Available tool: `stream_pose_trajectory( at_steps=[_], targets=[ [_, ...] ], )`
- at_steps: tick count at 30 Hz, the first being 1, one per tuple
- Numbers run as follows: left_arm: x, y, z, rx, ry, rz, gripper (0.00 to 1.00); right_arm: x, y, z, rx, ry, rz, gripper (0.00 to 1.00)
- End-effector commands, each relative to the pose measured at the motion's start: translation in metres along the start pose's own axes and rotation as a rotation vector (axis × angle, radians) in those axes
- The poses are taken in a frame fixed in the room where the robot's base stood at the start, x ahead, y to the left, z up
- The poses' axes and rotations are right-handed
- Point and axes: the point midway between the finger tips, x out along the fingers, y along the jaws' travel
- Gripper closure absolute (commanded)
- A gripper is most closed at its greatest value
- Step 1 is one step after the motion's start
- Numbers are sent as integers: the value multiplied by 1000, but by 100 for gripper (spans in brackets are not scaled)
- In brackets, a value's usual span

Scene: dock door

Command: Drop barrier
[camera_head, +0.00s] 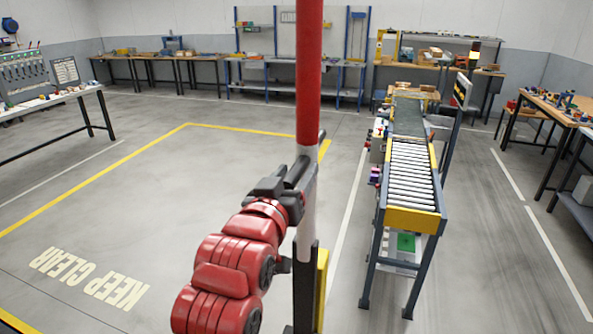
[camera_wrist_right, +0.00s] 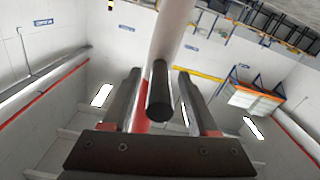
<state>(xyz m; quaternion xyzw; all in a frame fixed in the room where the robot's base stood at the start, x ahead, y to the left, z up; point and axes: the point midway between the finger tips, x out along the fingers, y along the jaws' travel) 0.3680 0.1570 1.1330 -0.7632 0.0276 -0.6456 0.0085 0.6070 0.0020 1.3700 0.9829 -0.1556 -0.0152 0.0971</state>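The barrier arm (camera_head: 309,75) stands upright in the head view, red above and white below. Its lower end meets a dark post with a yellow side (camera_head: 322,280). In the right wrist view the pole (camera_wrist_right: 172,35) rises behind a black round handle (camera_wrist_right: 160,95). My right gripper (camera_head: 297,172) is at the white part of the pole. In the right wrist view its two fingers (camera_wrist_right: 160,105) stand apart on either side of the handle, with a visible gap on each side. My left gripper is not in view.
A roller conveyor (camera_head: 410,172) stands to the right of the barrier. A yellow-lined floor area marked KEEP CLEAR (camera_head: 90,278) is open on the left. Workbenches line the back wall, and a bench (camera_head: 50,100) stands at the left.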

Motion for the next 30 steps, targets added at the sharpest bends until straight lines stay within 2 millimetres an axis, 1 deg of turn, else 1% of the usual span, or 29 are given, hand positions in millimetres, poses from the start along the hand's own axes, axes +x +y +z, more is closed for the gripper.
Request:
stream_pose_trajectory(
  at_steps=[1,5,6,8,9,11,30],
  targets=[
    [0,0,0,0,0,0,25,0,0,0,0,0,0,42],
    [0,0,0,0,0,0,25,0,0,0,0,0,0,66],
    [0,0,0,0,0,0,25,0,0,0,0,0,0,73],
    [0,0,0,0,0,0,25,0,0,0,0,0,0,84],
    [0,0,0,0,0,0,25,0,0,0,0,0,0,91],
    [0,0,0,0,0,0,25,0,0,0,0,0,0,100],
    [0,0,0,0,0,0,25,0,0,0,0,0,0,100]
  ],
)
